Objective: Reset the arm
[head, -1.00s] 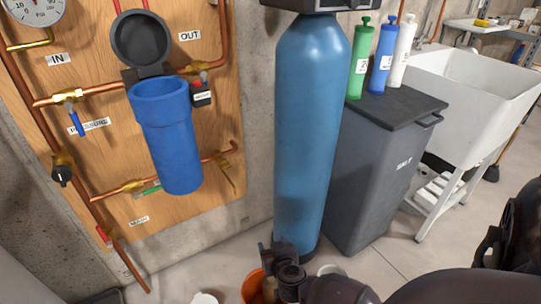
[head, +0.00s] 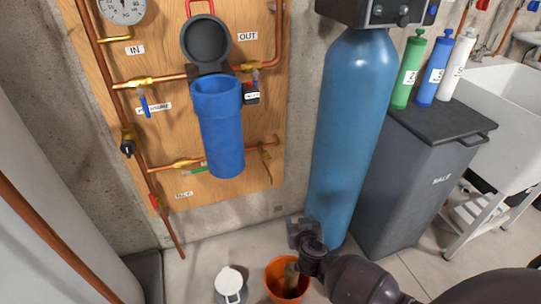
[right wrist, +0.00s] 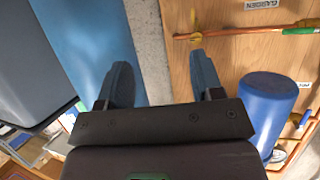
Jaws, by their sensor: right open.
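My right arm comes in from the lower right of the head view. Its gripper (head: 303,235) is in front of the foot of the blue tank (head: 347,130). In the right wrist view the right gripper (right wrist: 162,78) has its two fingers spread, with nothing between them. Behind the fingers are bare concrete, the wooden panel and the blue tank. My left gripper is in neither view.
An orange bucket (head: 285,284) and a white lidded container (head: 230,284) stand on the floor near my right arm. A blue filter housing (head: 219,130) and copper pipes are on the wooden panel (head: 268,100). The grey salt bin (head: 425,180) carries three bottles.

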